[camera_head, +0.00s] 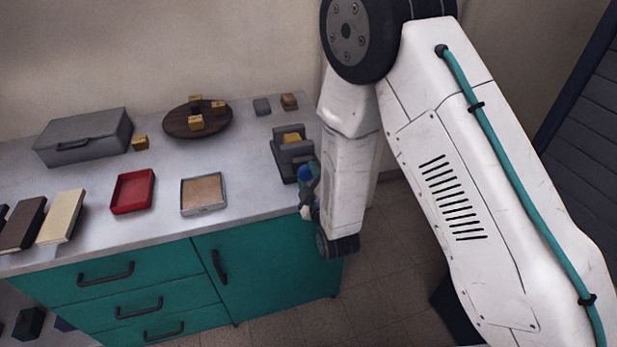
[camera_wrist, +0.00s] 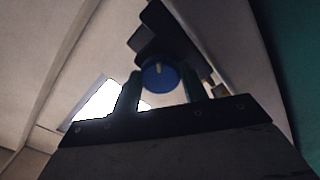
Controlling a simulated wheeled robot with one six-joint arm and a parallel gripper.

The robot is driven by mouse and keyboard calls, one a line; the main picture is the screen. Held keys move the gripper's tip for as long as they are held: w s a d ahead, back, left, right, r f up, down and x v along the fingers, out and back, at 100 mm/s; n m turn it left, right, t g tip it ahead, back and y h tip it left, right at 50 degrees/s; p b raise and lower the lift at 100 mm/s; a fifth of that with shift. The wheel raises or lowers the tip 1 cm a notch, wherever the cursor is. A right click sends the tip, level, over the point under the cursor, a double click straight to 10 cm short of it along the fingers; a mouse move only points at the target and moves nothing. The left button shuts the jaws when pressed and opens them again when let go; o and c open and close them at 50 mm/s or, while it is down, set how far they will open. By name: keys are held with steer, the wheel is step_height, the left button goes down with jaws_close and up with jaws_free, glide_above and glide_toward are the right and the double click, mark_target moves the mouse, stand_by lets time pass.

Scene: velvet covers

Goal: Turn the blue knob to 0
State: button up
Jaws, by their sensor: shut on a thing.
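The blue knob (camera_head: 305,173) is on the front of a dark grey device (camera_head: 289,160) at the right end of the counter. In the wrist view the knob (camera_wrist: 160,75) is a round blue disc with a pale pointer line near its upper middle. My gripper (camera_head: 308,186) is at the knob, and its two fingers stand on either side of it in the wrist view (camera_wrist: 160,88). The fingers are shut on the knob. No scale or 0 mark can be read in either view.
On the counter (camera_head: 100,215) are a grey case (camera_head: 85,137), a round wooden board (camera_head: 190,122) with small blocks, a red tray (camera_head: 133,191) and a cork-coloured tray (camera_head: 204,193). Books (camera_head: 60,217) lie at the left. Teal drawers (camera_head: 110,285) are below.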

steer(key=n, duration=0.3)
steer(key=shift+n, duration=2.1)
steer(key=o, duration=1)
steer(key=shift+s, duration=0.1)
steer(key=v, duration=0.7)
steer(key=shift+s, duration=0.3)
steer(key=shift+d, duration=0.15)
